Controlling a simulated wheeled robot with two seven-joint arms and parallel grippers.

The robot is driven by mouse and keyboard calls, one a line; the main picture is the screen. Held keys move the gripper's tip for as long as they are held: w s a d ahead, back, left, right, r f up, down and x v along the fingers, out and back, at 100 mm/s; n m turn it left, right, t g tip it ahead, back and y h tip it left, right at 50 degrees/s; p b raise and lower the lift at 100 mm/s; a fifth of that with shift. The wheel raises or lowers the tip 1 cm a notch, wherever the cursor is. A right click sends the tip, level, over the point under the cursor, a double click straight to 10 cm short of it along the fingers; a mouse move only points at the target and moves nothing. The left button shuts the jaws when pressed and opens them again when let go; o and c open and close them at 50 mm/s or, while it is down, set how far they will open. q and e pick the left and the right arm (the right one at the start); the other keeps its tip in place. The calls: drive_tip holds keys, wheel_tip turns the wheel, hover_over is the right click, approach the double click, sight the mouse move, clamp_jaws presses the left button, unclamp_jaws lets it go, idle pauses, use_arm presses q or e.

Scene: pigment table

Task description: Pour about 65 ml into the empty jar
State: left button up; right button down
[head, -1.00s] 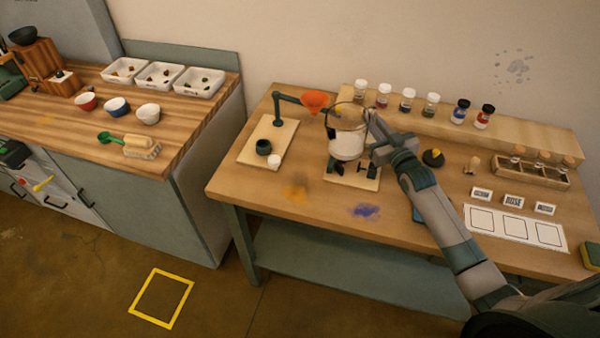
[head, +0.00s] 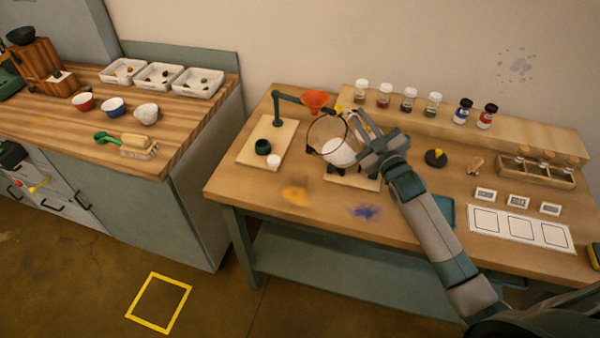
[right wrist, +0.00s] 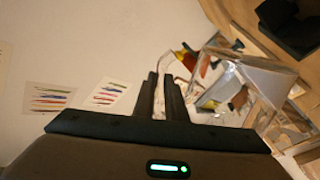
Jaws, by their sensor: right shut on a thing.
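My right gripper (head: 359,130) is shut on a large clear glass vessel (head: 314,137) with white contents (head: 338,152). The vessel is tilted to the left, its round mouth facing left, below and right of an orange funnel (head: 314,100) on a dark stand arm. No stream from the mouth can be made out. In the right wrist view my fingers (right wrist: 162,80) are close together, with clear glass (right wrist: 230,85) at their right. Which jar is the empty one I cannot tell; several small jars (head: 362,88) stand on the back shelf. My left gripper is not in view.
A pale board (head: 253,158) bears the stand, a dark cup (head: 263,147) and a small white jar (head: 273,161). A second board (head: 365,184) lies under the vessel. Labels (head: 518,200), a vial rack (head: 537,173) and a dark weight-like object (head: 436,158) stand to the right.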

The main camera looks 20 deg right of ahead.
sight(349, 112)
drive_tip(key=shift+s+a+r+n+y+b, duration=0.15)
drive_tip(key=shift+a+r+n+b, duration=0.15)
drive_tip(key=shift+a+n, duration=0.3)
drive_tip(key=shift+s+a+r+n+y+b, duration=0.15)
drive_tip(key=shift+a+r+n, duration=0.25)
drive_tip(key=shift+n, duration=0.4)
drive_tip(key=shift+a+r+n+y+b, duration=0.25)
drive_tip(key=shift+a+r+n, duration=0.2)
drive_tip(key=shift+n, duration=0.25)
drive_tip(key=shift+s+a+r+n+t, duration=0.1)
drive_tip(key=shift+a+r+n+t, duration=0.2)
drive_tip(key=shift+a+r+n, duration=0.3)
drive_tip(key=shift+s+a+r+n, duration=0.1)
drive_tip(key=shift+a+r+n, duration=0.05)
drive_tip(key=shift+r+n, duration=0.25)
drive_tip(key=shift+s+a+r+n+y+p, duration=0.2)
drive_tip(key=shift+a+r+n+y+p, duration=0.3)
drive_tip(key=shift+a+r+n, duration=0.45)
drive_tip(key=shift+s+a+r+n+y+p, duration=0.15)
drive_tip(key=shift+a+r+n+y+p, duration=0.2)
drive_tip(key=shift+a+n, duration=0.3)
idle(1.5)
drive_tip(key=d+f+m, duration=0.2)
drive_tip(key=w+d+f+m+h+b, duration=0.1)
drive_tip(key=d+m, duration=0.1)
drive_tip(key=shift+d+f+b, duration=0.1)
drive_tip(key=shift+f+b, duration=0.2)
drive_tip(key=shift+f, duration=0.1)
drive_tip(key=shift+d, duration=0.15)
